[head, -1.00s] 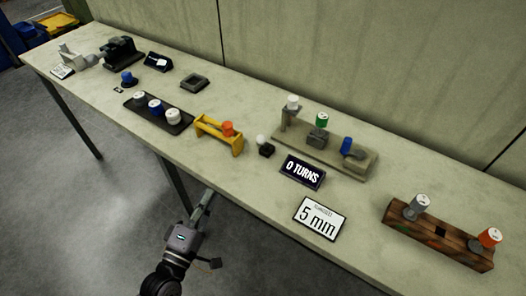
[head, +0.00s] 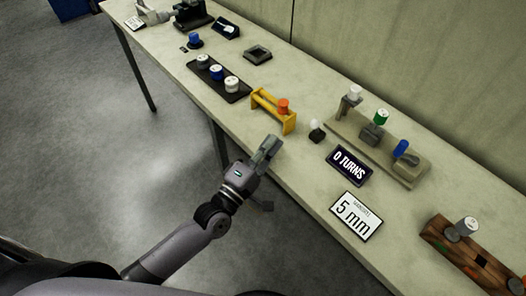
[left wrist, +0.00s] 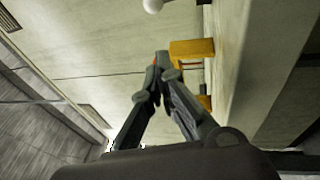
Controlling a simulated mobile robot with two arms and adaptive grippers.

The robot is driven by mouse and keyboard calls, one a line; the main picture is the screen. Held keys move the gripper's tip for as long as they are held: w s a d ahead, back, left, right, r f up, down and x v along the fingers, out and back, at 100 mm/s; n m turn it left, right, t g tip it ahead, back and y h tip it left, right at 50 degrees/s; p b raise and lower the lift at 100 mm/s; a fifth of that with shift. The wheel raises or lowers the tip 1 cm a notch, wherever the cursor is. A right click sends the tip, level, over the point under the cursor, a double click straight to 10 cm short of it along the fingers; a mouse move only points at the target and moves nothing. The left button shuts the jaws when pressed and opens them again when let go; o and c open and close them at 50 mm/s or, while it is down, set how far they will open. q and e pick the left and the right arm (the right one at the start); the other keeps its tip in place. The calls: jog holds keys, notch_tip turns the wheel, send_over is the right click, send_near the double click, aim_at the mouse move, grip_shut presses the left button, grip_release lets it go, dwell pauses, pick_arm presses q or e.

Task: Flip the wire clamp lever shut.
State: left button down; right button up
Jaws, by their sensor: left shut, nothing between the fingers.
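The white ball (left wrist: 152,5) also shows at the top of the left wrist view. My left gripper (head: 271,144) is at the front table edge, left of and in front of the knob, apart from it. Its fingertips (left wrist: 162,60) are together with nothing between them. My right gripper is not in view.
A yellow holder (head: 262,104) with an orange-topped spool (head: 283,106) stands just beyond the gripper. A "0 TURNS" display (head: 349,165), a "5 mm" card (head: 356,215) and a base with several spools (head: 410,178) lie to the right. A dark spool tray (head: 238,97) is left.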

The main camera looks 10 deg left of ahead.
aim_at(315, 128)
pick_arm(q)
jog(key=x, duration=0.4)
jog(key=shift+r, duration=0.15)
jog(key=shift+w+d+r+p, duration=0.1)
jog(key=shift+w+d+p, duration=0.2)
jog(key=shift+d, duration=0.3)
jog(key=shift+w+d+r+p, duration=0.1)
jog(key=shift+w+d+p, duration=0.1)
jog(key=shift+d+p, duration=0.25)
jog(key=shift+w+d, duration=0.2)
jog(key=shift+d, duration=0.65)
